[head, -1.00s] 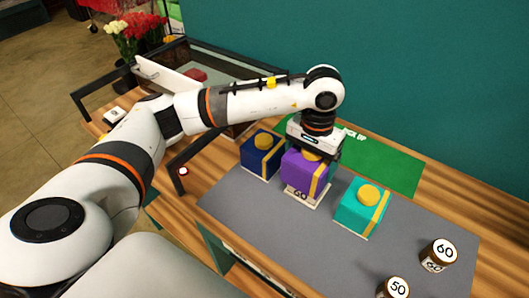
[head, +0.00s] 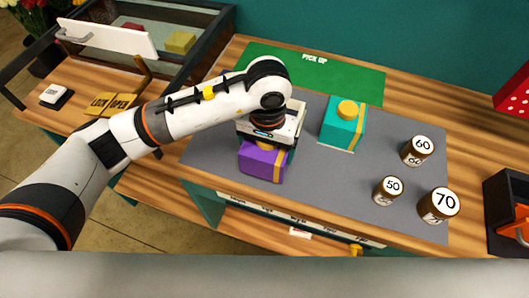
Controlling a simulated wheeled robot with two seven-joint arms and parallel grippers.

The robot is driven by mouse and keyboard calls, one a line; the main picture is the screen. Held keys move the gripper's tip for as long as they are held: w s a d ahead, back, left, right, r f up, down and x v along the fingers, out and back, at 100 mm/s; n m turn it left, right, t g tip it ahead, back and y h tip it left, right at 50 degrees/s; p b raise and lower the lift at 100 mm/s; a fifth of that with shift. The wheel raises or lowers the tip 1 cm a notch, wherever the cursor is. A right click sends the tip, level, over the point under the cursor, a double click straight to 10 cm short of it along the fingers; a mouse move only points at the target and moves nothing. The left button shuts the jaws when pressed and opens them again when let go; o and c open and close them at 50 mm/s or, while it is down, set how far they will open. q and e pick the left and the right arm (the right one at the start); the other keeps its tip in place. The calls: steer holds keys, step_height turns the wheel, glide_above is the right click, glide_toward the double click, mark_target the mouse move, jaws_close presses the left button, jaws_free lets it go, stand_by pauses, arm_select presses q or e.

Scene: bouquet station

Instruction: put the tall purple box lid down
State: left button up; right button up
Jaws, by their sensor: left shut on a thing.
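The tall purple box lid (head: 258,162), with a yellow ribbon stripe, is at the front left of the grey mat in the head view. My left gripper (head: 268,140) is directly over it and shut on its top, hiding most of the knob. I cannot tell whether the lid's bottom touches the mat or hovers just above it. My right gripper is not in view.
A teal box (head: 340,125) with a yellow knob stands behind and right. Jars marked 60 (head: 414,152), 50 (head: 387,191) and 70 (head: 437,206) stand at the mat's right. The grey mat (head: 320,190) is clear between. A green mat (head: 330,75) lies behind.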

arm_select(q)
step_height(320, 180, down, 3)
steer(key=shift+f+p, duration=0.2)
steer(key=shift+p, duration=0.35)
steer(key=shift+f, duration=0.15)
steer(key=shift+f+b, duration=0.2)
steer(key=shift+b, duration=0.15)
steer(key=o, duration=0.7)
steer(key=shift+o, duration=0.2)
steer(key=shift+r, duration=0.1)
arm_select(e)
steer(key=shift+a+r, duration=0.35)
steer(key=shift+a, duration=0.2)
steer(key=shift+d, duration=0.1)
